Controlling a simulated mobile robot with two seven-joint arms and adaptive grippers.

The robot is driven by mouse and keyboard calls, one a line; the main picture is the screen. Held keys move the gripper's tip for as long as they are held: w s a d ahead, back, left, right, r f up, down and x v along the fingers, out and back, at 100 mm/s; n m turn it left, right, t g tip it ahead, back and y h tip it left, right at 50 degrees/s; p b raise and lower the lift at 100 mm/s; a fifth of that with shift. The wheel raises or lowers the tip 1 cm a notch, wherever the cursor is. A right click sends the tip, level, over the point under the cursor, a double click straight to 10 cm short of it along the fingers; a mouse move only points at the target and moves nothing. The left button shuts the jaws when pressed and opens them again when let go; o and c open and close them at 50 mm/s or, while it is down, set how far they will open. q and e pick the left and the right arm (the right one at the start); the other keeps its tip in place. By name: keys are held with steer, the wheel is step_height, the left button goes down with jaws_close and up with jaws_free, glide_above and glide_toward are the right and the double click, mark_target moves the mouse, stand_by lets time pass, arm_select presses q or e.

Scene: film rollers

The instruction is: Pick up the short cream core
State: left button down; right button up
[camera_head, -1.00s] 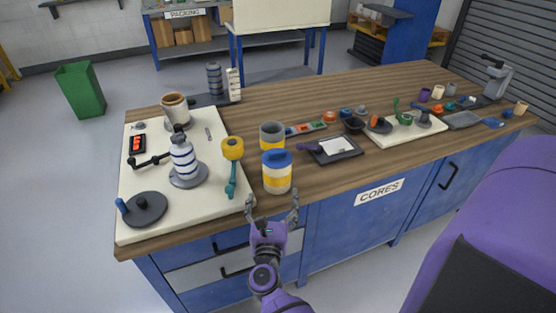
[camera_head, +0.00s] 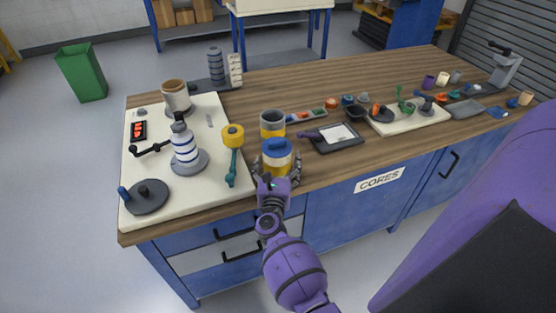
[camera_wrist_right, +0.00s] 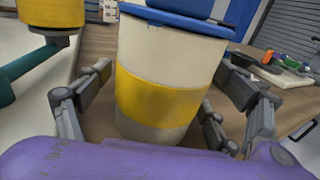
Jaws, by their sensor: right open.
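A small cream core (camera_head: 442,79) stands near the far right edge of the bench, between a purple core (camera_head: 428,82) and a grey one (camera_head: 455,76). A tan core (camera_head: 526,98) stands at the right end; I cannot tell which is the short cream core meant. My right gripper (camera_head: 277,172) is at the bench's front edge, far from them. It is open, its fingers on both sides of a cream canister with a yellow band and blue lid (camera_head: 277,158). The canister fills the right wrist view (camera_wrist_right: 165,85); contact is not clear. My left gripper is out of view.
A grey-rimmed canister (camera_head: 272,121) stands just behind the lidded one. A dark tray (camera_head: 337,140) lies to the right.

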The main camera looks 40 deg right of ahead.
steer(key=c, duration=1.3)
steer(key=shift+c, duration=0.3)
steer(key=shift+r, duration=0.1)
